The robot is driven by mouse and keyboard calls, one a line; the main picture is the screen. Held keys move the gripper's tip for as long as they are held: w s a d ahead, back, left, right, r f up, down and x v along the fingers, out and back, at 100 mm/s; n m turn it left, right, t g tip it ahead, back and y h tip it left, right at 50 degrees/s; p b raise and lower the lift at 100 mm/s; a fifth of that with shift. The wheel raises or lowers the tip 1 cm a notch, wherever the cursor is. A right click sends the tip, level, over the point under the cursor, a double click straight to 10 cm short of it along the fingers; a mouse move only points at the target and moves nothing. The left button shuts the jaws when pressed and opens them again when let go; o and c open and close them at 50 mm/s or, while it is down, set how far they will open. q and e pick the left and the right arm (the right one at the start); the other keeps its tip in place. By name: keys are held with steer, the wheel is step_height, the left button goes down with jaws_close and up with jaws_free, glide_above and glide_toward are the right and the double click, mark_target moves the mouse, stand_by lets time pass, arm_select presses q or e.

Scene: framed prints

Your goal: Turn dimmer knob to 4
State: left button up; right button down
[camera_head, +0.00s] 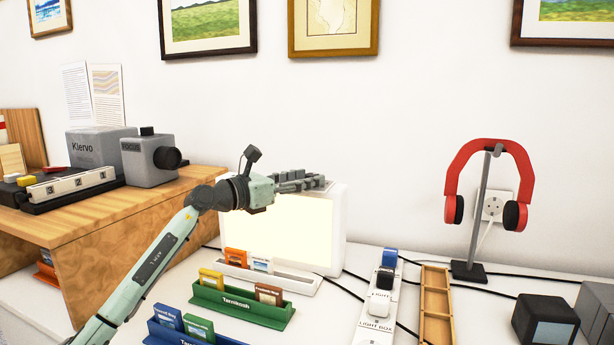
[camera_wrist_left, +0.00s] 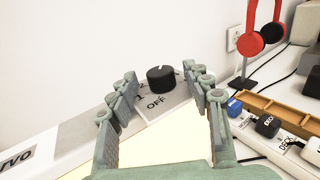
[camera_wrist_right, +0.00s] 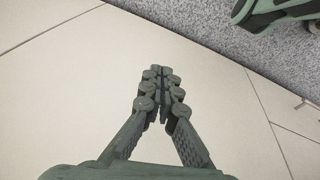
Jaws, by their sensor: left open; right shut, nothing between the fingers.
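The dimmer knob (camera_wrist_left: 161,79) is a black round knob with a white mark on its edge, on the top of the light box. Printed labels "OFF", "1" and "2" show beside it in the left wrist view; other numbers are hidden or too small to read. The white light box (camera_head: 338,228) has a glowing front panel. My left gripper (camera_head: 318,182) is open over the top of the box; in its wrist view the fingers (camera_wrist_left: 165,88) stand on either side of the knob, apart from it. My right gripper (camera_wrist_right: 158,72) is shut and empty above a pale floor.
Slide holders (camera_head: 240,308) stand before the light box. A power strip (camera_head: 378,300) labelled LIGHT BOX and a wooden tray (camera_head: 436,305) lie to its right. Red headphones (camera_head: 488,180) hang on a stand. A projector (camera_head: 150,160) sits on the wooden shelf (camera_head: 130,215) at left.

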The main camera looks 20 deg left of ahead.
arm_select(q)
steer(key=shift+w+d, duration=0.25)
steer(key=shift+w, duration=0.05)
arm_select(e)
steer(key=shift+f, duration=0.15)
arm_select(q)
steer(key=c, duration=1.1)
steer(key=shift+f, duration=0.1)
jaws_close()
arm_select(e)
steer(key=shift+s+f, duration=0.1)
